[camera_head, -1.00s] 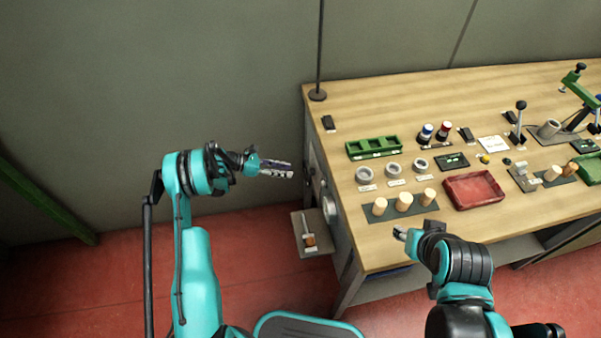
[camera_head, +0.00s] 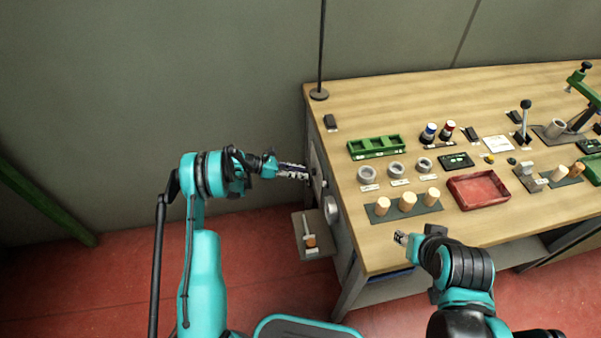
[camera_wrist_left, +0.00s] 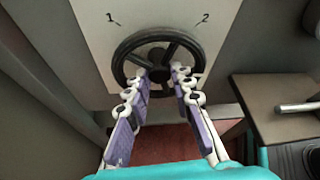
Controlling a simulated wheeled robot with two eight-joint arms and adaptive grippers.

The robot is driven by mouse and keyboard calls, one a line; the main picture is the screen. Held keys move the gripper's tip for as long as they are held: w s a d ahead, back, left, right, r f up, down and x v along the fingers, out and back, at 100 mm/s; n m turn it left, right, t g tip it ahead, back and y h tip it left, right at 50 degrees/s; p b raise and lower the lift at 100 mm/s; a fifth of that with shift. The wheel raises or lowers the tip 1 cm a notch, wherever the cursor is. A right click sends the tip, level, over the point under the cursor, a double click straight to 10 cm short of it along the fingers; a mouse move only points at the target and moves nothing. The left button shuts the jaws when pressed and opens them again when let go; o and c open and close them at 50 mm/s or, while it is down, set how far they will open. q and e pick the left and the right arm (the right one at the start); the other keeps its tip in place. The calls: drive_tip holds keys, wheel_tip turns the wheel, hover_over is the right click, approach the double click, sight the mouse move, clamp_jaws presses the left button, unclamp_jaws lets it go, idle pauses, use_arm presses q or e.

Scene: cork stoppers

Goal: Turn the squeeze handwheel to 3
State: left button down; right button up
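The handwheel (camera_wrist_left: 128,47) is a dark spoked wheel on a pale panel (camera_wrist_left: 92,22) on the side of the workbench. It fills the upper middle of the left wrist view. The numbers 1 and 2 show above it at left and right; no 3 is visible. My left gripper (camera_wrist_left: 160,75) is open, with its two fingers apart and their tips at the lower part of the wheel. I cannot tell whether they touch it. In the head view my left gripper (camera_head: 293,172) is at the bench's left side. My right gripper (camera_head: 401,238) is over the bench's front edge, its fingers too small to judge.
A small side shelf (camera_head: 312,250) with a tool on it sticks out below the wheel. A round grey part (camera_head: 331,209) is on the same bench side. The bench top holds a red tray (camera_head: 479,190), a green rack (camera_head: 376,147) and several corks.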

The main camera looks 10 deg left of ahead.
use_arm(q)
drive_tip(key=shift+s+d+m+t+y, duration=0.1)
drive_tip(key=shift+m+t+y, duration=0.1)
drive_tip(key=shift+m+t, duration=0.6)
drive_tip(key=shift+s+a+m+t+y, duration=0.15)
drive_tip(key=shift+m+t, duration=0.4)
drive_tip(key=shift+m, duration=0.6)
drive_tip(key=shift+s+d+m+t+y, duration=0.15)
drive_tip(key=shift+m+t+y, duration=0.1)
drive_tip(key=shift+m+t, duration=0.55)
drive_tip(key=shift+w+m, duration=0.1)
drive_tip(key=shift+m, duration=0.15)
drive_tip(key=c, duration=1.6)
unclamp_jaws()
